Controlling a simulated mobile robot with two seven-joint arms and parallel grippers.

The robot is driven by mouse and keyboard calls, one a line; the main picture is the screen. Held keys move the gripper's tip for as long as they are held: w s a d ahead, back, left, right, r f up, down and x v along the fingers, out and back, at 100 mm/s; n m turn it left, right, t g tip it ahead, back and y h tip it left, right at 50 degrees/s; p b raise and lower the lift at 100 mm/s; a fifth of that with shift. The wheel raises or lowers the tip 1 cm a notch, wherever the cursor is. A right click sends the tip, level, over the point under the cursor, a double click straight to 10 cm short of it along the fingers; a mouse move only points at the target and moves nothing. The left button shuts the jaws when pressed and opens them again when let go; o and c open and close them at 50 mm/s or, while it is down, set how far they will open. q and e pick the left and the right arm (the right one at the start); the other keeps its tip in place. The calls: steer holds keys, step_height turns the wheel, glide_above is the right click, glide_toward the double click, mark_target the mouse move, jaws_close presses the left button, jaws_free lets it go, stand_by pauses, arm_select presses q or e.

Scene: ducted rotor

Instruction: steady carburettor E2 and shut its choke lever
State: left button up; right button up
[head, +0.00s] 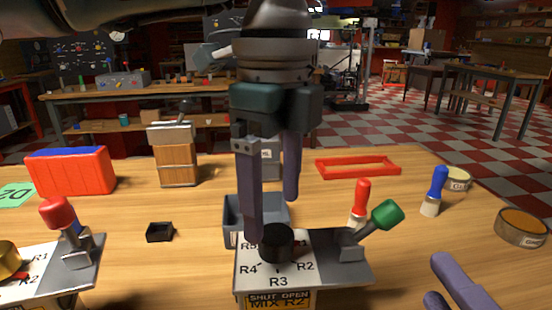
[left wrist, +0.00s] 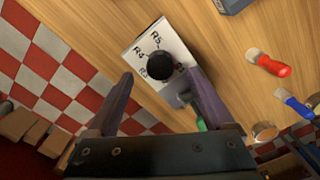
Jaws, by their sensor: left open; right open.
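A carburettor-like unit (head: 340,272) stands at the front centre, with a black knob (head: 276,244), marks R2 to R5 and a front label "SHUT OPEN MIX R2". Its green-tipped lever (head: 385,215) leans to the right. No E2 tag is readable. My left gripper (head: 272,218) is open, pointing down above the knob. In the left wrist view the knob (left wrist: 160,66) appears between the open fingertips; I cannot tell if they touch it. The lever's green tip (left wrist: 201,125) is partly hidden by a finger. My right gripper (head: 436,278) is open and empty at the lower right.
A similar unit (head: 88,262) with a red-tipped lever stands at front left. A grey bin (head: 232,214) is behind the knob. Red-handled (head: 361,200) and blue-handled (head: 437,185) brushes and a tin (head: 520,228) stand right. A small black tray (head: 160,232) lies left.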

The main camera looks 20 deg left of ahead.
mark_target(275, 233)
arm_select(q)
steer(key=shift+f, duration=2.4)
steer(key=shift+c, duration=0.2)
jaws_close()
